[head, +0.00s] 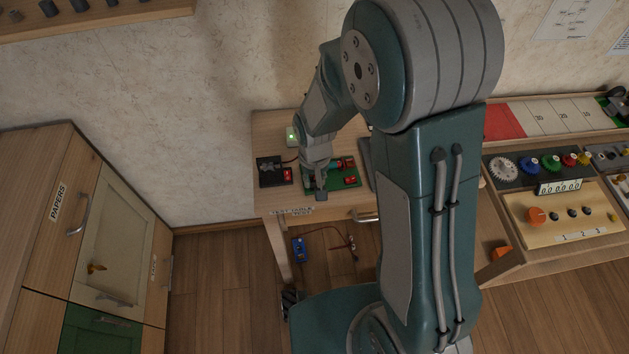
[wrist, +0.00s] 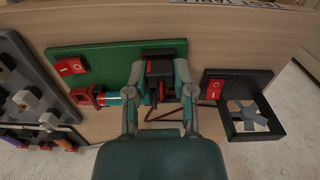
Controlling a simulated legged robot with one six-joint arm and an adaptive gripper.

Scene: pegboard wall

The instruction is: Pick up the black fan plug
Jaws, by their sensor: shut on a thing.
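The black fan plug (wrist: 158,68) sits between the two fingers of my gripper (wrist: 160,84) in the wrist view. The fingers press on it from both sides, over the edge of a green board (wrist: 110,60). A dark cable shows beside the plug, towards the small black fan box (wrist: 238,84) with a grey fan. I cannot tell whether the plug touches the board or a socket. In the head view my gripper (head: 319,183) is over the green board (head: 345,167) on a small wooden table, and the plug is too small to make out.
A red switch (wrist: 70,66) and a red and teal part (wrist: 112,96) sit on the board beside my gripper. A grey panel with knobs (wrist: 36,104) lies to the left. In the head view a blue item (head: 299,249) with a cable is on the floor below.

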